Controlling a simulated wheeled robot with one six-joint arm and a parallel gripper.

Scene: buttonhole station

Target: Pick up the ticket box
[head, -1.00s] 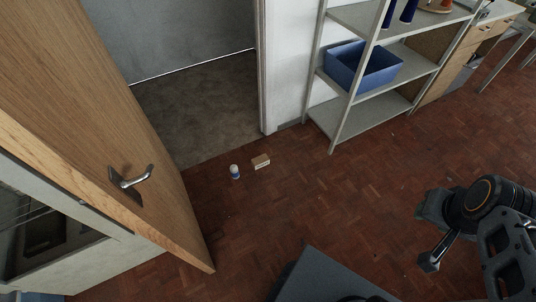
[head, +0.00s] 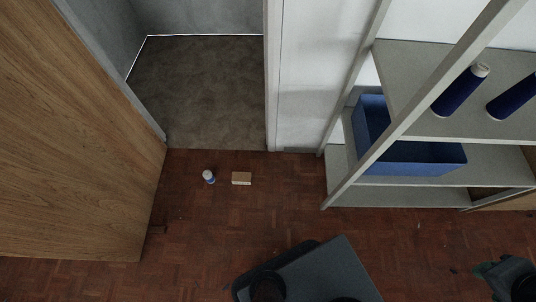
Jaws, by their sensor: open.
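A small light-brown box (head: 241,178), which looks like the ticket box, lies on the red-brown parquet floor in front of the doorway. A small white and blue container (head: 208,176) stands just left of it, apart from it. My gripper (head: 487,271) shows only in part at the lower right edge of the head view. It is far to the right of the box and touches nothing that I can see. Its fingertips are hard to make out.
An open wooden door (head: 75,150) stands at the left. A metal shelf unit (head: 432,85) with a blue bin (head: 420,160) and blue cylinders (head: 460,90) stands at the right. Floor between them is clear around the box and container.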

